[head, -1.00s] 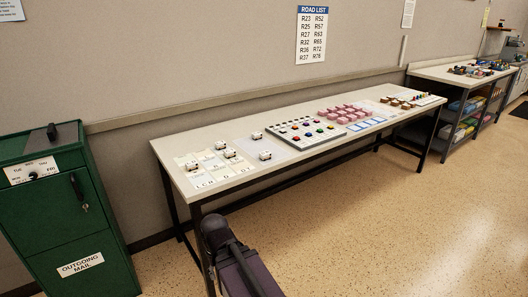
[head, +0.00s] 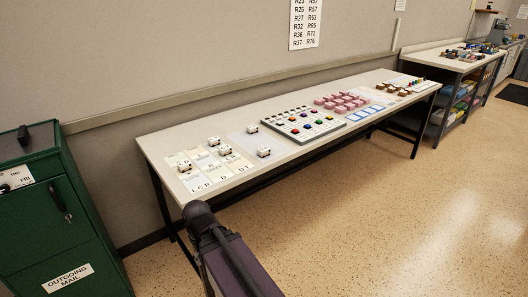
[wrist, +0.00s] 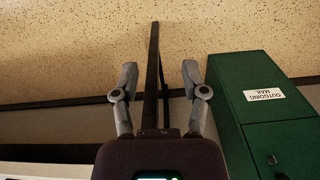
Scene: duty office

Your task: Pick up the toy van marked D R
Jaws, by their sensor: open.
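Several small white toy vans with dark marks stand at the near left end of the long table (head: 215,182). Some, such as one van (head: 184,166), stand on a lettered card sheet (head: 200,182); another van (head: 264,152) stands on a pale sheet to the right. The marks on the vans are too small to read, so I cannot tell which is D R. My gripper (wrist: 160,72) is open and empty in the wrist view, with a dark table leg behind the gap between its fingers. No van shows in the wrist view.
A green outgoing mail cabinet (head: 60,225) stands left of the table; it also shows in the wrist view (wrist: 258,125). Farther along the table are a board with coloured pieces (head: 303,124) and pink blocks (head: 340,101). The speckled floor (head: 400,220) in front is clear.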

